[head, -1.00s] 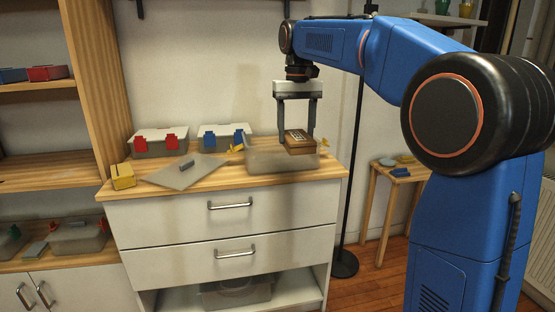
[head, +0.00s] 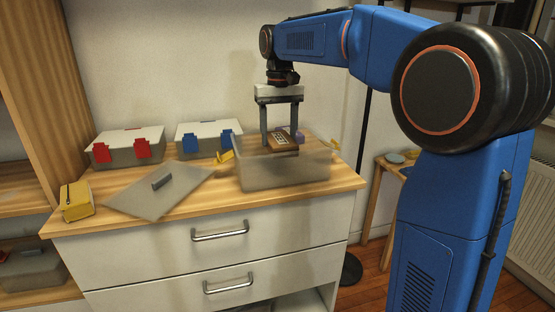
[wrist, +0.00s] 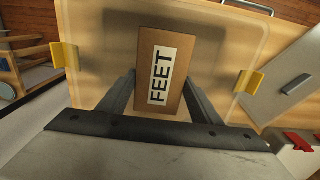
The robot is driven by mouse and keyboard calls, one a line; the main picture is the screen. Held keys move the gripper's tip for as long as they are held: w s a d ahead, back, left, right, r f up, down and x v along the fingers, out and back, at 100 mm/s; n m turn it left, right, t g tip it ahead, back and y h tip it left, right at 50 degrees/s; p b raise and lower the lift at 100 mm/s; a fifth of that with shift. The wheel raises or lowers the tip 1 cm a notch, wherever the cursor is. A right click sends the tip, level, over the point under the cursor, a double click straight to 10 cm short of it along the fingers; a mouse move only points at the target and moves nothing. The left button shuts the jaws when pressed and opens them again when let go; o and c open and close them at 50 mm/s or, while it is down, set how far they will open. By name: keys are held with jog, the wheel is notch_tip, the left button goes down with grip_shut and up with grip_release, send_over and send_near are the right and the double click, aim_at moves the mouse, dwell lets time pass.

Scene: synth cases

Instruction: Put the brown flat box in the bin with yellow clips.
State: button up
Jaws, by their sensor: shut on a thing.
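The brown flat box (head: 285,144), with a white label reading FEET, is held between the fingers of my gripper (head: 281,138). In the wrist view the box (wrist: 150,45) sits between both fingers. It is over the opening of a translucent, lidless bin (head: 285,175), around rim height; how far down it reaches is unclear. The bin has yellow clips, one at its left (head: 225,156) and one at its right, both seen folded out in the wrist view (wrist: 64,55).
A grey lid (head: 160,193) with a handle lies left of the bin. A yellow box (head: 77,201) stands at the counter's left. Behind are closed bins with red clips (head: 128,147) and blue clips (head: 207,140). A small purple thing (head: 300,137) shows beside the brown box.

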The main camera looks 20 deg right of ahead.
aim_at(279, 137)
jog(key=shift+f, duration=3.55)
jog(key=shift+f, duration=0.1)
jog(key=o, duration=1.1)
jog(key=shift+o, duration=0.2)
notch_tip(279, 137, up, 12)
jog(key=shift+r, duration=0.1)
jog(key=shift+s, duration=0.1)
